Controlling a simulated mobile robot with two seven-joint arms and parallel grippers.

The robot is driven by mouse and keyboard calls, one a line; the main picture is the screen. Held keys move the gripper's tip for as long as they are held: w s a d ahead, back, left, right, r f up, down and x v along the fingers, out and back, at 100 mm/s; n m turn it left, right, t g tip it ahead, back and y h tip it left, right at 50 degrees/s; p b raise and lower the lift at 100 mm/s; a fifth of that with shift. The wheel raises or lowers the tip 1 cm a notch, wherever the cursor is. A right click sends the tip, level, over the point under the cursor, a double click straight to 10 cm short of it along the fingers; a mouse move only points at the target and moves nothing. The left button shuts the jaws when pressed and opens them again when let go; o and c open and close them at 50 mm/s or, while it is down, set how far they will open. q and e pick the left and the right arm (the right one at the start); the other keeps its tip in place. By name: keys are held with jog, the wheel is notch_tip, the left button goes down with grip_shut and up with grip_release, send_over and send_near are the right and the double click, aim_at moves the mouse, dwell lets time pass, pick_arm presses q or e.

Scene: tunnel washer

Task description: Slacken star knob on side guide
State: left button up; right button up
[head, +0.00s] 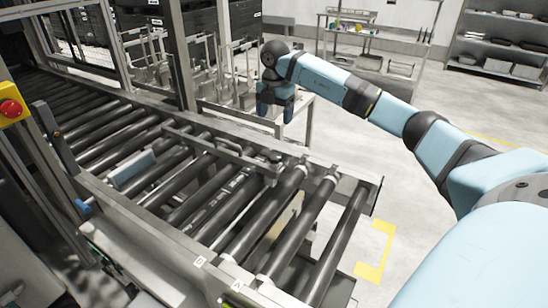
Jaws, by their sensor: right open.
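The side guide (215,148) is a grey metal bar lying over the rollers in the middle of the head view. A small dark knob (276,156), which looks like the star knob, sits at its right end; its shape is too small to make out. My right gripper (275,113) is open and empty, fingers pointing down. In the picture it is above the knob, apart from it, near the far edge of the conveyor. A small blue knob or fitting (82,206) shows on the near rail at left. My left gripper is out of view.
The roller conveyor (330,250) runs from upper left to lower right, with a grey block (132,168) on it. A metal post (182,60) rises behind. A red button on a yellow box (10,108) is at left. Floor at right is clear, with yellow marking (376,252).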

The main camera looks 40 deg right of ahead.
aim_at(275, 156)
jog(key=f, duration=1.4)
jog(key=shift+w+d+p, duration=0.25)
jog(key=shift+w+p, duration=0.05)
jog(key=shift+p, duration=0.05)
jog(key=shift+f, duration=0.65)
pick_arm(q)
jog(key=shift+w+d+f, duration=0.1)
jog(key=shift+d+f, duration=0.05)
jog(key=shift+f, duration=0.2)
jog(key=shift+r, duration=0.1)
pick_arm(e)
jog(key=c, duration=0.9)
